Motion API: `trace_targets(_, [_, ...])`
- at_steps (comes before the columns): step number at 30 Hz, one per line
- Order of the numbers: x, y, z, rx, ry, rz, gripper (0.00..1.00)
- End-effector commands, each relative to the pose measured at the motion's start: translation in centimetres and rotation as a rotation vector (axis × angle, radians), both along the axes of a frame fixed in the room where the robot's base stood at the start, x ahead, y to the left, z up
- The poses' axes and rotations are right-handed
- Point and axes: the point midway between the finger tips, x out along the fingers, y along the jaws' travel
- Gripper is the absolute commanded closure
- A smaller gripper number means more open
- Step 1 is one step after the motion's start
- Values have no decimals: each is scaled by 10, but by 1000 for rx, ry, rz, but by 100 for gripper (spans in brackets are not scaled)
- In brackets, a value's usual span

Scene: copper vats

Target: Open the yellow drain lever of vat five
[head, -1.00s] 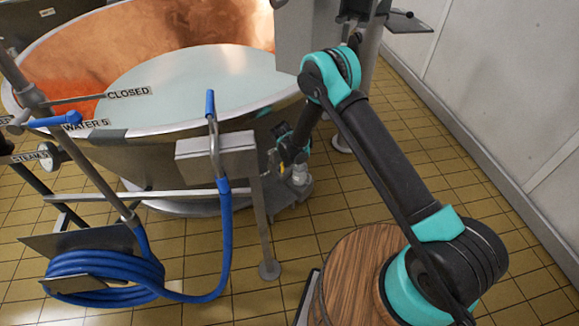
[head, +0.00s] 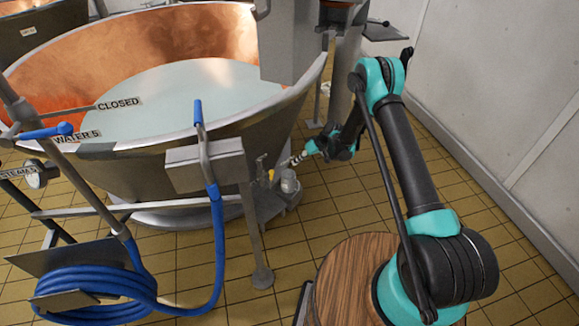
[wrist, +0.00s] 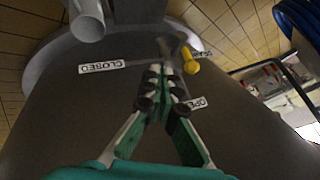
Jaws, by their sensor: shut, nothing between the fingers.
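The yellow drain lever (head: 271,175) is low on the outer wall of the copper-lined vat (head: 130,160). In the wrist view its yellow knob (wrist: 191,64) is just right of my fingertips, near the OPEN label (wrist: 194,103). The CLOSED label (wrist: 101,66) is to the left. My gripper (head: 298,159) is to the right of the lever in the head view. In the wrist view my gripper (wrist: 168,80) is shut and empty. I cannot tell whether a fingertip touches the lever. The fingers partly hide the area around the lever's mount.
A blue hose (head: 95,288) hangs coiled at the front left. A grey box on a post (head: 206,163) stands left of the lever. A grey outlet (wrist: 88,22) juts out beside the CLOSED label. Tiled floor (head: 365,205) is open toward the right wall.

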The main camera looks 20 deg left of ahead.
Motion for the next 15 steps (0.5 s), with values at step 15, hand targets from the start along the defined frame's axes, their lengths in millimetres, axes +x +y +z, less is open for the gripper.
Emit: trace_targets(15, [-17, 61, -67, -2, 2, 2, 100])
